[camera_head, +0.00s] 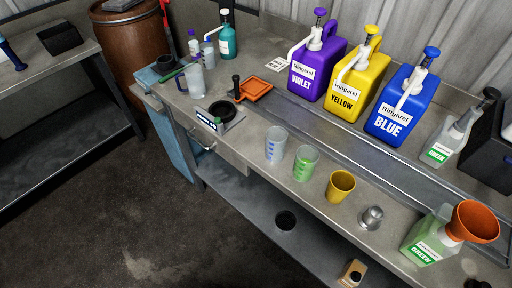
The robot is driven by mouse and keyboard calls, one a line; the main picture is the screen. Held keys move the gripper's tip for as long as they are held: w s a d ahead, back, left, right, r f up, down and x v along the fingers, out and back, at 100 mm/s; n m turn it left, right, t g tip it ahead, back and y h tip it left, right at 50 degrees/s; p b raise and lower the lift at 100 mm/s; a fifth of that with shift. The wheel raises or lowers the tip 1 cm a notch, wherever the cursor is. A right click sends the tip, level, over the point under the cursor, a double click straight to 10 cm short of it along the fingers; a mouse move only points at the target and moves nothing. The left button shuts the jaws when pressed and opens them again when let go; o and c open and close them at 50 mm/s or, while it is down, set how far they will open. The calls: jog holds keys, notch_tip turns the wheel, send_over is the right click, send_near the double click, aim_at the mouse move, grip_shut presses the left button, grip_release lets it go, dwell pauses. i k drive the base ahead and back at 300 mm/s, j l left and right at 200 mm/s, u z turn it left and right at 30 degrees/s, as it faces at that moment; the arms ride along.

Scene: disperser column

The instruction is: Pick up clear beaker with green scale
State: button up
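The clear beaker with green scale (305,163) stands upright on the front part of the metal workbench. A similar clear beaker with blue marks (276,145) stands close to its left. A yellow cup (340,186) stands to its right, a little nearer the front edge. My gripper is not in view, and nothing hides the green-scale beaker.
Violet (317,65), yellow (354,80) and blue (401,102) pump jugs stand along the back. A green-labelled container with an orange funnel (473,222) and a metal piece (371,217) are at right. A black ring on a stand (222,110) is left. The bench's front edge is near the beakers.

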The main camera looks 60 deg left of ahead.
aim_at(307, 156)
jog(key=u, duration=1.1)
